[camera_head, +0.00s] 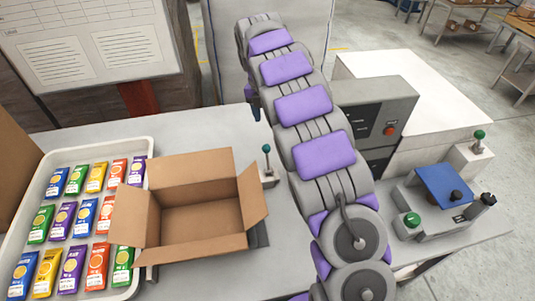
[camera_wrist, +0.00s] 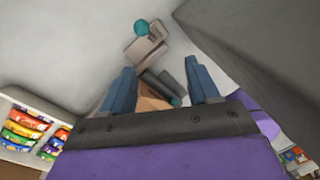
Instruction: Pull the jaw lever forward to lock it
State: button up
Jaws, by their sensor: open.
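A lever with a dark teal ball knob (camera_head: 267,149) stands upright beside the open box in the head view. Another lever with a green knob (camera_head: 479,135) stands on a white block at the right. I cannot tell for certain which is the jaw lever. In the wrist view, a teal ball knob (camera_wrist: 141,28) sits on a beige bracket beyond my fingertips. A second teal-tipped part (camera_wrist: 175,101) shows between my fingers. My gripper (camera_wrist: 159,66) is open, with two blue fingers apart and nothing seen clamped.
An open cardboard box (camera_head: 200,216) stands left of my arm. A white tray (camera_head: 150,150) of colourful packets lies further left. A grey control box (camera_head: 384,110) and a device with a blue plate (camera_head: 445,184) stand at the right.

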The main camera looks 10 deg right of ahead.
aim_at(266, 148)
jog(key=f+n+b, duration=0.1)
jog(key=f, duration=0.5)
jog(key=w+f+n+b, duration=0.1)
jog(key=f, duration=0.6)
jog(key=w+f+n+b, duration=0.1)
jog(key=f+b, duration=0.1)
jog(key=f, duration=0.5)
jog(key=shift+w+d, duration=0.1)
jog(key=shift+d, duration=0.05)
jog(key=shift+c, duration=0.3)
grip_shut()
